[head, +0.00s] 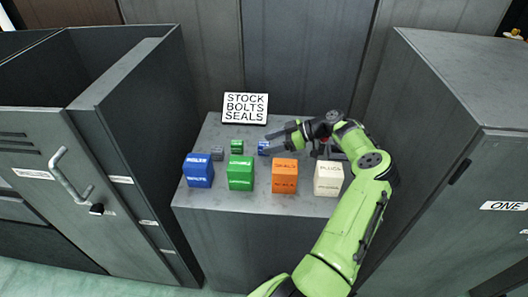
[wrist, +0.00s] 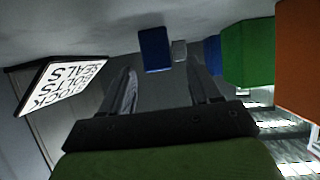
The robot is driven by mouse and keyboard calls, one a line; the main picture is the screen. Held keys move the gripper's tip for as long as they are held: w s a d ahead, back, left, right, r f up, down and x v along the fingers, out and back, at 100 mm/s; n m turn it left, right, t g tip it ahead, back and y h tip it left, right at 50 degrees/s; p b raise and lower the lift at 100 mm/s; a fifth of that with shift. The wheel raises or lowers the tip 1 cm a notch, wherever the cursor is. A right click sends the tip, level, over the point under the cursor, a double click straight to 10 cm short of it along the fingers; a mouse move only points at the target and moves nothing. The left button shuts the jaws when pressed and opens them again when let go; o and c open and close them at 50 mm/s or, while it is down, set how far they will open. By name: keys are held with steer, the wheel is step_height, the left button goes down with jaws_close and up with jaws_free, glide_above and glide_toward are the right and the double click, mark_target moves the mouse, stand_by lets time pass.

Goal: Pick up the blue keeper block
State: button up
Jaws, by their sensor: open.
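A small blue block (head: 263,147), the likely keeper block, sits on the grey cabinet top in front of the sign. In the wrist view the small blue block (wrist: 154,48) is ahead of the fingertips, between their lines. My gripper (head: 276,142) reaches in from the right, low over the top, with its tips close to the block. The fingers (wrist: 161,76) are apart with nothing between them. In the head view the fingers partly cover the block's right side. I cannot read any marking on it.
A small green block (head: 236,147) and small grey block (head: 217,153) stand to the left. Large blue (head: 199,171), green (head: 241,173), orange (head: 285,176) and white (head: 328,179) blocks line the front. A sign (head: 245,108) stands behind. Tall cabinets flank both sides.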

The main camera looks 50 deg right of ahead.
steer(key=shift+x, duration=0.85)
steer(key=shift+d, duration=0.1)
steer(key=shift+c, duration=0.3)
